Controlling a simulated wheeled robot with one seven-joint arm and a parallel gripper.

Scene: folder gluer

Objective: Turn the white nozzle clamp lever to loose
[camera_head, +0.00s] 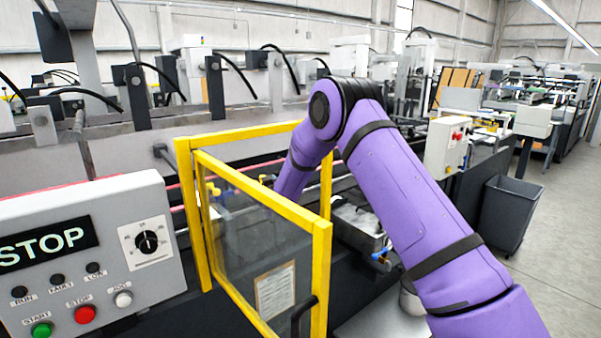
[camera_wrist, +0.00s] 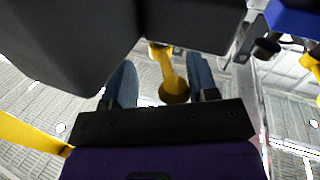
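I cannot make out a white clamp lever for certain in either view. In the wrist view, my gripper (camera_wrist: 163,80) has its two blue fingers spread apart, with nothing held between them. A yellow post with a round brownish end (camera_wrist: 174,92) shows in the gap between the fingers, closer to the right finger; I cannot tell how far beyond them it is. Small yellow parts (camera_head: 215,188) show blurred through the guard's clear panel.
A large dark block (camera_wrist: 70,40) fills the wrist view's upper left, close to the left finger. A blue part (camera_wrist: 292,20) with a black knob is at upper right. The control panel (camera_head: 85,255) stands left of the open guard; a grey bin (camera_head: 508,212) stands right.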

